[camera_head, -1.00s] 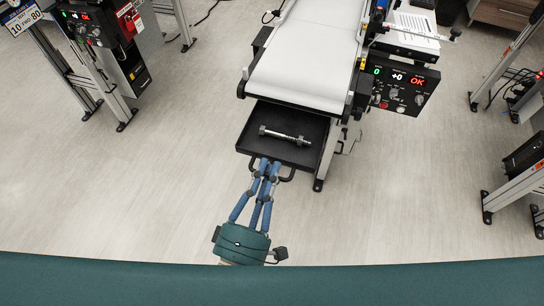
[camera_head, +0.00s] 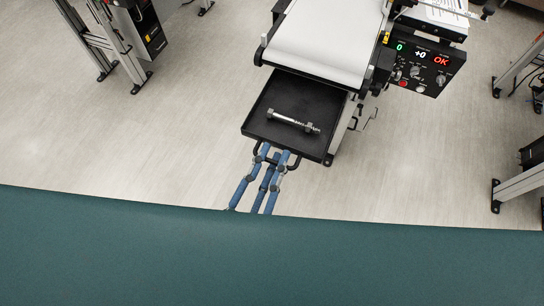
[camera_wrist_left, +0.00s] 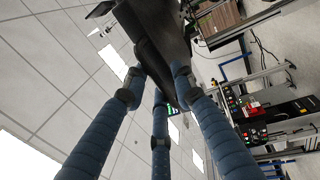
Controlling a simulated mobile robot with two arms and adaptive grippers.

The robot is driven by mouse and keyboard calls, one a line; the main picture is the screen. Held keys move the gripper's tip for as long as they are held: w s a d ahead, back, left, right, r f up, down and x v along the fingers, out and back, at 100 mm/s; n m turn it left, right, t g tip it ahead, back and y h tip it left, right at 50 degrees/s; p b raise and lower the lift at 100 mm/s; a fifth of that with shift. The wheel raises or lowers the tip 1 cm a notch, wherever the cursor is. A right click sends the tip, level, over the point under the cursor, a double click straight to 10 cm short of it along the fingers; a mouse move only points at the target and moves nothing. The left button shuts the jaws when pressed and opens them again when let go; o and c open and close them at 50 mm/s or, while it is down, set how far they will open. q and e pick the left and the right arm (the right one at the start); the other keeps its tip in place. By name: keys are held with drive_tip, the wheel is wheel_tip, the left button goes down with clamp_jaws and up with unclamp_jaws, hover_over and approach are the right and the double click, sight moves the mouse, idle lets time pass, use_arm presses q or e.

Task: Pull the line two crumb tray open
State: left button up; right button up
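The black crumb tray (camera_head: 262,122) sticks out from under the end of the white-belted conveyor (camera_head: 320,45) in the head view. A metal bar with nut-like ends (camera_head: 294,121) lies in it. My left gripper (camera_head: 273,157) has its blue fingers at the dark handle (camera_head: 257,160) on the tray's front edge, closed around it. In the left wrist view the fingers (camera_wrist_left: 155,80) converge on a dark piece, the tray or its handle (camera_wrist_left: 165,28); the exact contact is partly hidden. My right gripper is out of view.
A control box (camera_head: 422,68) with lit displays hangs at the conveyor's right side. Metal-legged stands (camera_head: 95,45) are at the upper left, with others at the right edge. The pale floor (camera_head: 180,140) left of the tray is clear.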

use_arm(q)
drive_tip(key=v, duration=1.2)
idle(0.5)
drive_tip(key=a+f+m+g, duration=0.1)
drive_tip(key=f+m+g, duration=0.25)
drive_tip(key=f, duration=0.75)
drive_tip(key=w+a+f+m+g, duration=0.15)
drive_tip(key=f+m, duration=0.25)
drive_tip(key=f, duration=0.7)
drive_tip(key=a+f+m+g, duration=0.1)
drive_tip(key=f+m+g, duration=0.25)
drive_tip(key=f, duration=0.75)
drive_tip(key=s+a+f+m+g+y, duration=0.2)
drive_tip(key=s+a+f, duration=0.15)
drive_tip(key=f, duration=0.45)
drive_tip(key=s+a+f+m+g+y, duration=0.25)
drive_tip(key=a+f, duration=0.25)
drive_tip(key=f, duration=0.3)
drive_tip(key=s+a+f+g+y, duration=0.1)
drive_tip(key=s+a+f+g, duration=0.1)
drive_tip(key=s+f, duration=0.1)
drive_tip(key=s+a+f+m+g, duration=0.1)
drive_tip(key=s+a+f+g, duration=0.2)
drive_tip(key=s, duration=0.3)
drive_tip(key=shift+s+f+y, duration=0.3)
drive_tip(key=shift+f+y, duration=0.05)
drive_tip(key=shift+f, duration=0.35)
